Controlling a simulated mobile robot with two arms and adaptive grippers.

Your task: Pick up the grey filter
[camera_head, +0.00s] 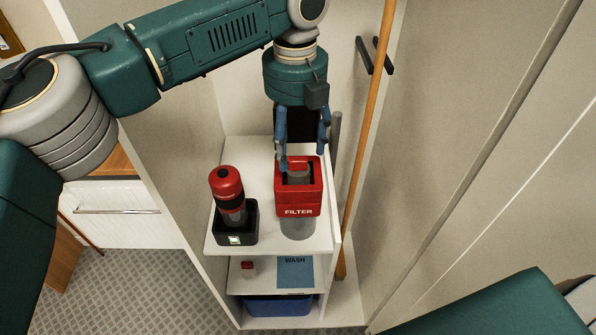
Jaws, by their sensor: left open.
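A red box marked FILTER (298,203) stands on the white top shelf (268,180). A grey piece (297,177), apparently the grey filter, shows inside its square opening, partly hidden. A grey round part (298,230) shows below the box's front; I cannot tell if the two are one piece. My left gripper (303,160) points down with its blue fingers apart, over the back of the box's opening. Its fingertips overlap the box in the picture, and I cannot tell whether they touch it. Nothing is seen held. My right gripper is out of view.
A red and black device (228,190) stands in a black dock (237,228) left of the box. A wooden pole (363,140) leans close on the right. A blue WASH card (295,270) lies on the lower shelf, above a blue bin (278,306). Cabinet walls flank the shelf.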

